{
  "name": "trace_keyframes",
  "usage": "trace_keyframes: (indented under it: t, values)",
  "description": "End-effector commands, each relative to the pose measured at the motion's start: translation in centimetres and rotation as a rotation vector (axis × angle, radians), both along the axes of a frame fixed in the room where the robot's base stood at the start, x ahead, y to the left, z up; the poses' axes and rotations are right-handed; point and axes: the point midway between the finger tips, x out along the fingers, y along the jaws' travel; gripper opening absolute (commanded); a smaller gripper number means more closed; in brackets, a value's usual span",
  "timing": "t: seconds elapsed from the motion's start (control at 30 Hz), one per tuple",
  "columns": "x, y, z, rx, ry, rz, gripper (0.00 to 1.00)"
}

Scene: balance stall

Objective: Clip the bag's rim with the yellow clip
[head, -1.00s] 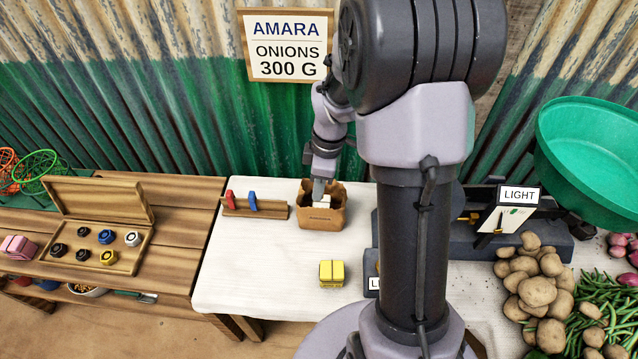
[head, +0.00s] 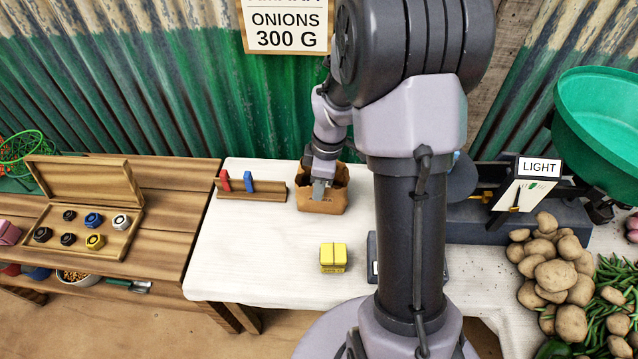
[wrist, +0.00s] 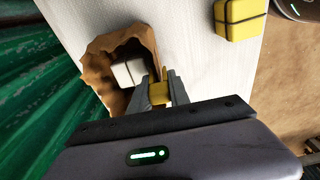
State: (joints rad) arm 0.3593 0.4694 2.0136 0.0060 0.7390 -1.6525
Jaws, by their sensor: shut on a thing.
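The open brown paper bag (head: 322,204) stands on the white-covered table, with a ragged rim. In the wrist view the bag (wrist: 98,58) has a white wrapped block (wrist: 128,73) inside. My gripper (wrist: 158,90) is shut on the yellow clip (wrist: 158,95) at the bag's rim. In the head view my gripper (head: 319,188) is at the bag's near side, and the clip is hidden there. I cannot tell whether the clip's jaws straddle the rim or only lie beside it.
A wooden rack (head: 266,192) left of the bag holds a red clip (head: 225,181) and a blue clip (head: 249,181). A yellow block (head: 333,258) sits in front on the table. The scale (head: 492,215) stands to the right. Table between is clear.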

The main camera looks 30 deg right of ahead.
Motion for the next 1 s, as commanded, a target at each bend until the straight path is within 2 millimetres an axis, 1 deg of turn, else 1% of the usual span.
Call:
trace_keyframes:
  t: [0.2, 0.23, 0.33, 0.37, 0.6, 0.67, 0.77, 0.87, 0.9, 1.0]
  values:
    - [0.0, 0.0, 0.0, 0.000, 0.000, 0.000, 0.00]
    - [0.0, 0.0, 0.0, 0.000, 0.000, 0.000, 0.26]
    - [0.0, 0.0, 0.0, 0.000, 0.000, 0.000, 0.46]
    - [0.0, 0.0, 0.0, 0.000, 0.000, 0.000, 0.48]
    - [0.0, 0.0, 0.0, 0.000, 0.000, 0.000, 0.48]
    - [0.0, 0.0, 0.3, -0.001, -0.001, 0.000, 0.48]
    - [-0.1, -0.2, 2.2, -0.001, -0.003, 0.000, 0.48]
    - [-0.3, -0.5, 5.5, -0.002, -0.004, 0.000, 0.48]
    - [-0.4, -0.7, 7.0, -0.002, -0.004, 0.000, 0.48]
    - [-0.6, -1.0, 10.5, -0.002, -0.005, -0.001, 0.48]
